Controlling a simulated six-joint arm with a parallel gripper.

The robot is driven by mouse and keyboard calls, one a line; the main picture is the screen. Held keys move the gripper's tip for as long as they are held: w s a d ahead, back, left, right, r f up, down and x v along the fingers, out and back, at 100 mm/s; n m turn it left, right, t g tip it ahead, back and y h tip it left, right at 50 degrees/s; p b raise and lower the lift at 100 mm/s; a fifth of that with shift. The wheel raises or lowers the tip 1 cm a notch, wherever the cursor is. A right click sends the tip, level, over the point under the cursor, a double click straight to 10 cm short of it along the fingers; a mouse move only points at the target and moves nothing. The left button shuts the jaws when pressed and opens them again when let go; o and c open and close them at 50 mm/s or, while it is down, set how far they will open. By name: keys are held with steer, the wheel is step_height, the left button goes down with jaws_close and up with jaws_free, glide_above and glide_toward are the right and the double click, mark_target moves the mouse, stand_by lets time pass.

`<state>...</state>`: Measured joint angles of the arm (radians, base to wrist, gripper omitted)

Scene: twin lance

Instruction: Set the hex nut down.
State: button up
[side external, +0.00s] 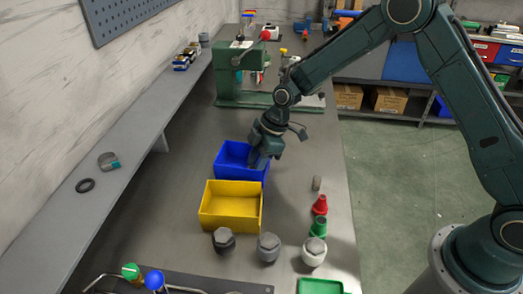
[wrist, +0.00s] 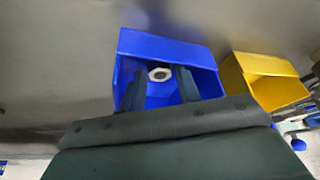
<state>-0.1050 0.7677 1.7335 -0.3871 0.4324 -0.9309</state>
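The hex nut (wrist: 160,74) is a small pale ring with a dark hole. It shows in the wrist view inside the blue bin (wrist: 165,43), between my two fingertips. My gripper (wrist: 160,78) reaches down into the bin with its fingers apart, and a narrow gap seems to show on each side of the nut. In the side external view my gripper (side external: 257,163) is at the right part of the blue bin (side external: 228,172). The nut is hidden there by the bin wall and gripper.
A yellow bin (side external: 230,224) stands just in front of the blue one. Several dark and pale capped pieces (side external: 268,247) stand nearer the front. A red cone (side external: 320,204) and a green one (side external: 318,227) stand to the right. A green machine (side external: 238,75) stands behind.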

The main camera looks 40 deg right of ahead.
steer(key=shift+r, duration=0.15)
steer(key=v, duration=1.2)
stand_by(0.4)
steer(key=s+d+r+m+t+h, duration=0.1)
steer(key=s+d+r+m, duration=0.2)
steer(key=s+r, duration=0.4)
steer(key=s+d+r+m+t+h, duration=0.1)
steer(key=s+d+r+m, duration=0.1)
steer(key=s+r+m, duration=0.35)
steer(key=s+d+r+m+t+h, duration=0.1)
steer(key=s+d+m, duration=0.1)
steer(key=s, duration=0.7)
steer(key=s+d+m+t+h, duration=0.1)
steer(key=s+d+m, duration=0.2)
steer(key=s, duration=0.6)
steer(key=shift+s+r+m, duration=0.25)
steer(key=shift+r+m, duration=0.1)
